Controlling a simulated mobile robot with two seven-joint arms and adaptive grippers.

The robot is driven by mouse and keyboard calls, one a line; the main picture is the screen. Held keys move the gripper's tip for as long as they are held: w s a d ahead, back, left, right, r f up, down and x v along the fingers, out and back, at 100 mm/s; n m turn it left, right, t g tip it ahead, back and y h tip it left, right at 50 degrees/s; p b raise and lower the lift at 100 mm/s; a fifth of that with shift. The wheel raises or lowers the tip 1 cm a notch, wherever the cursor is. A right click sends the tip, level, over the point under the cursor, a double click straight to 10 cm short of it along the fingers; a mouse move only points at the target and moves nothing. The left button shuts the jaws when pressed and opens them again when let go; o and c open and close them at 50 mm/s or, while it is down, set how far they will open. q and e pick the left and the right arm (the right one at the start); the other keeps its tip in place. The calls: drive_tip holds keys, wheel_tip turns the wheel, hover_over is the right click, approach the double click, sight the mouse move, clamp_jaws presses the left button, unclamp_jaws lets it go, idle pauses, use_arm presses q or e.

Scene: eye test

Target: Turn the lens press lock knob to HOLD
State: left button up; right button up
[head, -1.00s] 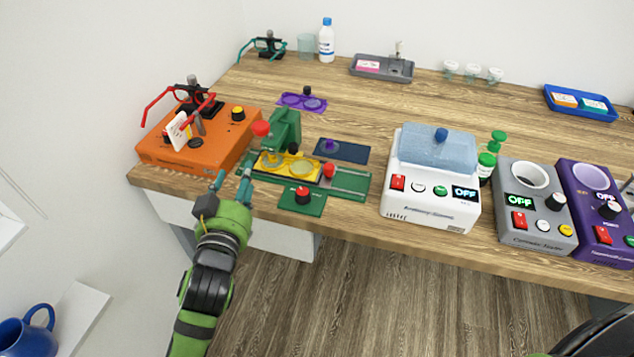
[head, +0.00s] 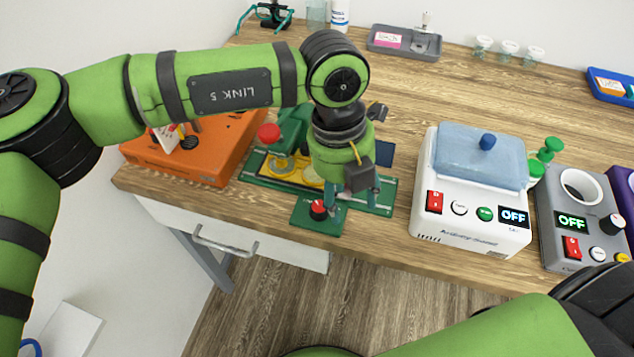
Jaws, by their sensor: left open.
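The lens press (head: 291,131) is green with a red ball handle (head: 269,133) and a yellow lens plate (head: 282,167). A small green plate (head: 327,224) at its front bears a red-topped black knob (head: 318,209), which I take for the lock knob. No HOLD marking or knob setting can be read. My left gripper (head: 352,200) points down over the right part of the press, fingers open. It appears just right of the knob; whether it touches anything I cannot tell. It hides part of the press rail. My right gripper is not in view.
An orange box (head: 215,150) stands left of the press. A white machine (head: 470,223) with a blue lid stands to the right, its display reading OFF, then a grey machine (head: 560,250). A grey tray (head: 404,43) lies behind. The table's front edge is close to the press.

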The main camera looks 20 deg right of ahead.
sight(320, 206)
use_arm(q)
drive_tip(key=shift+n+t+y, duration=0.3)
drive_tip(key=shift+t+y, duration=0.5)
drive_tip(key=shift+y, duration=0.1)
drive_tip(key=w+a, duration=0.3)
drive_tip(key=shift+w+r, duration=0.25)
drive_tip(key=shift+w, duration=0.15)
drive_tip(key=shift+a+f, duration=0.1)
drive_tip(key=shift+f, duration=0.2)
wheel_tip(320, 206, down, 5)
drive_tip(key=shift+s+r+p, duration=0.1)
drive_tip(key=shift+r+p, duration=0.05)
drive_tip(key=shift+p, duration=0.9)
drive_tip(key=shift+f, duration=0.75)
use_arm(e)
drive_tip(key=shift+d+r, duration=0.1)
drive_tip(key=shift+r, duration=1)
use_arm(q)
clamp_jaws()
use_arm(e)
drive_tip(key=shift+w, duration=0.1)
